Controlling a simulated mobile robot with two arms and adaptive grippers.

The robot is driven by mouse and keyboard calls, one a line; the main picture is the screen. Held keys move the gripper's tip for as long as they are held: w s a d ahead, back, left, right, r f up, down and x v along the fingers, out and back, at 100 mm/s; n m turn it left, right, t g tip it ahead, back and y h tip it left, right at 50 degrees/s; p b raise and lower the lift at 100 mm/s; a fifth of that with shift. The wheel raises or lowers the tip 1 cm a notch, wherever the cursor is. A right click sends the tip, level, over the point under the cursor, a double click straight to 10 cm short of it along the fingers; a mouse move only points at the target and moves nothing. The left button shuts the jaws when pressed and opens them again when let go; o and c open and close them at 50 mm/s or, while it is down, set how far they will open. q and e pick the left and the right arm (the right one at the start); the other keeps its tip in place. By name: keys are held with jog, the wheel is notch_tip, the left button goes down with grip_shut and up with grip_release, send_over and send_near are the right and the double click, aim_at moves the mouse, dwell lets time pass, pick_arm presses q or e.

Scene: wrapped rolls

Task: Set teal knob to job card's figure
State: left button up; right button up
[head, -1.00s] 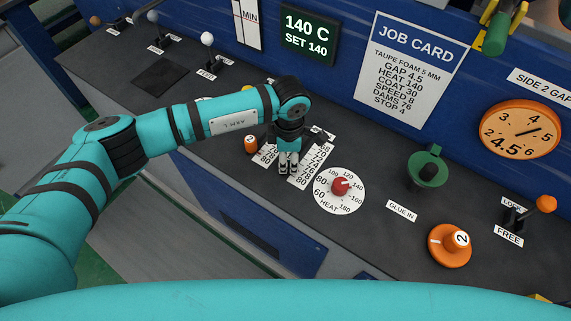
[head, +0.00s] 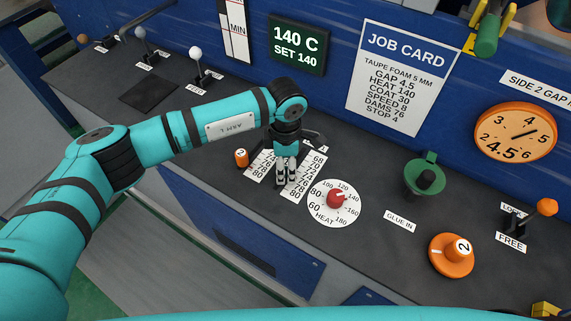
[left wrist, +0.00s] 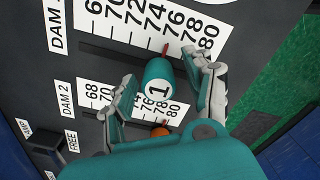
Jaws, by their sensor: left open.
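The teal knob marked 1 (left wrist: 157,85) sits on the DAM 1 slide in the left wrist view. Its red pointer (left wrist: 166,48) lies near the 76 on the DAM 1 scale (left wrist: 140,22); the exact reading is hard to tell. My left gripper (left wrist: 160,66) is open, with one finger on each side of the knob; I cannot tell whether they touch it. In the head view the left gripper (head: 286,178) points down over the scales and hides the teal knob. The job card (head: 397,80) reads DAMS 76. My right gripper is not in view.
The orange knob marked 2 (head: 241,158) sits on the neighbouring DAM 2 slide. The red HEAT knob (head: 336,198) is close to the right of the gripper. A green glue fitting (head: 424,178) and another orange knob (head: 452,252) stand farther right.

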aim_at(286, 162)
pick_arm(q)
notch_tip(286, 162, up, 12)
jog(key=shift+f, duration=0.15)
dwell(0.6)
